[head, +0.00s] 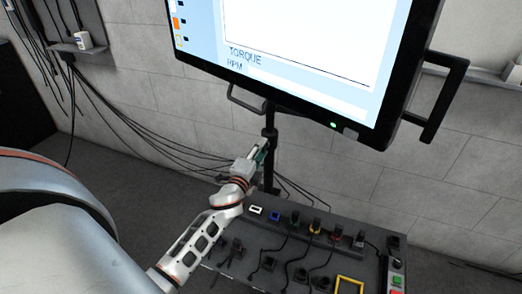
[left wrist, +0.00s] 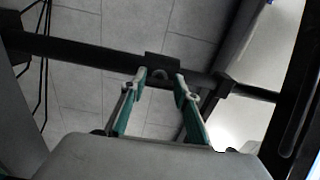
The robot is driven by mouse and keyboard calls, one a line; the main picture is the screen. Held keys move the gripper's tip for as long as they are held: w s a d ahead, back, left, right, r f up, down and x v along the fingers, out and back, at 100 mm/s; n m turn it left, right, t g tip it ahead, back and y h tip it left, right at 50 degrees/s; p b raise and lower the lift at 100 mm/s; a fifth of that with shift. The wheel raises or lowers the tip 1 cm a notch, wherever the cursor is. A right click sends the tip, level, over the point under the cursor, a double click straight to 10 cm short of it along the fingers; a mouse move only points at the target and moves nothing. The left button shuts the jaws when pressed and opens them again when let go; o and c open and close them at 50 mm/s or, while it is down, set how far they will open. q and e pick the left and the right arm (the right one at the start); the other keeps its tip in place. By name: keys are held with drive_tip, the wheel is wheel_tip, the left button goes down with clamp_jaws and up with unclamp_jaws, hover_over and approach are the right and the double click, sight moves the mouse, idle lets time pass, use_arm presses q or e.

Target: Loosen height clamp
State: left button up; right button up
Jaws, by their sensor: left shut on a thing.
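The height clamp is a dark collar (head: 270,132) on the black upright pole (head: 268,170) under the big screen. In the left wrist view the pole runs across the picture, and the clamp's dark block (left wrist: 162,62) sits on it. My left gripper (head: 264,150) reaches the pole from the left in the head view. In the left wrist view its green-and-grey fingers (left wrist: 160,78) close in on both sides of the clamp's small rounded knob, which is partly hidden between the fingertips. My right gripper is not in view.
The large screen (head: 290,45), with a black handle (head: 440,95) at its right, hangs just above my left gripper. A dark panel (head: 250,262) with several plugs and cables stands below. Loose black cables (head: 125,125) run along the block wall at left.

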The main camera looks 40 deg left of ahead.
use_arm(q)
drive_tip(key=o, duration=1.1)
drive_tip(key=v, duration=1.2)
drive_tip(key=shift+d, duration=0.1)
drive_tip(key=s+d+f+n+g+h+p, duration=0.3)
drive_tip(key=s+d+f+n, duration=0.2)
drive_tip(key=s+d, duration=0.5)
drive_tip(key=s+d+f+n+g+h+p, duration=0.3)
drive_tip(key=s+d+f, duration=0.6)
drive_tip(key=s, duration=0.3)
drive_tip(key=d+n+g, duration=0.1)
drive_tip(key=n, duration=0.1)
drive_tip(key=shift+f+n+h+p, duration=0.3)
drive_tip(key=shift+f+n+p, duration=0.05)
drive_tip(key=shift+n, duration=0.05)
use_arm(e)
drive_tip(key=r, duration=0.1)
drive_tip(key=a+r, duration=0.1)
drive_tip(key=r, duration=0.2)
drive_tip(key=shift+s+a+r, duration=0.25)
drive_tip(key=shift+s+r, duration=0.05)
